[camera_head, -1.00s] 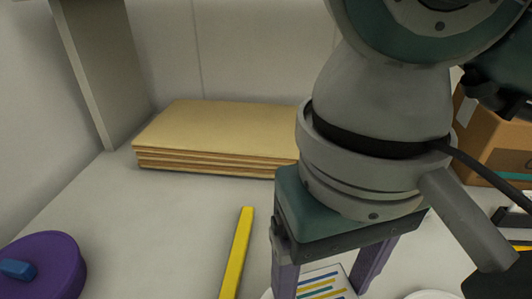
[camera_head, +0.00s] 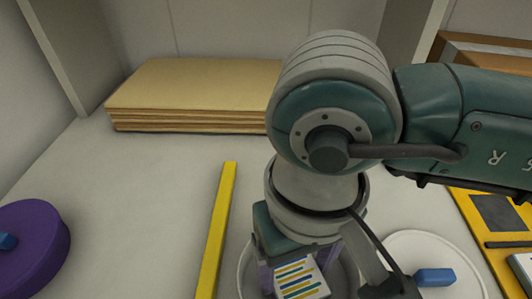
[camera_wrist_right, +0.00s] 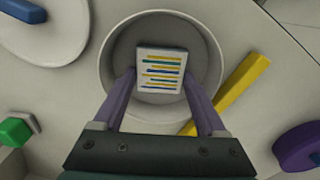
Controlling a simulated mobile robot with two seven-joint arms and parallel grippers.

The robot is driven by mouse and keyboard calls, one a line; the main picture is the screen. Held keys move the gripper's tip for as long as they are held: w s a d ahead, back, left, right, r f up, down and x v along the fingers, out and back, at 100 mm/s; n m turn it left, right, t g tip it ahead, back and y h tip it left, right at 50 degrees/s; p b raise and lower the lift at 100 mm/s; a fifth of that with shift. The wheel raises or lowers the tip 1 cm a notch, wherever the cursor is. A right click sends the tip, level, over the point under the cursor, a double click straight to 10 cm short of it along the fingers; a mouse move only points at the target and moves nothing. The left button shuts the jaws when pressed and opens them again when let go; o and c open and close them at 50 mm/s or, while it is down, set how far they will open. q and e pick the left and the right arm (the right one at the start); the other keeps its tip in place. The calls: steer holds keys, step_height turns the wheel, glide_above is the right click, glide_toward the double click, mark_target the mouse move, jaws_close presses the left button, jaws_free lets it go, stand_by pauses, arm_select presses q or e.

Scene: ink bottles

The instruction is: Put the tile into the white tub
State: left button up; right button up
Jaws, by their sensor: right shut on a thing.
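The tile (camera_head: 301,281) is a small white plate with blue, yellow and green stripes. My right gripper (camera_wrist_right: 160,77) is shut on it, with a purple finger at each side edge. The white tub (camera_wrist_right: 108,62) is round and open. In the wrist view the tile lies within its rim, over the opening; I cannot tell how far down it is. In the head view the tub's rim (camera_head: 243,268) shows on both sides of my right gripper (camera_head: 294,281), which hides much of it. My left gripper is not in view.
A yellow bar (camera_head: 216,228) lies left of the tub. A purple round thing (camera_head: 35,245) is at far left, a stack of tan boards (camera_head: 190,95) behind. Right of the tub is a white round plate (camera_head: 405,250) with a blue piece (camera_head: 434,276). A green piece (camera_wrist_right: 14,131) shows in the wrist view.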

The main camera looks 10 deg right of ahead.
mark_target(295, 274)
steer(key=o, duration=1.4)
steer(key=shift+r+p, duration=0.25)
steer(key=shift+p, duration=0.2)
step_height(295, 274, up, 12)
steer(key=shift+f, duration=0.15)
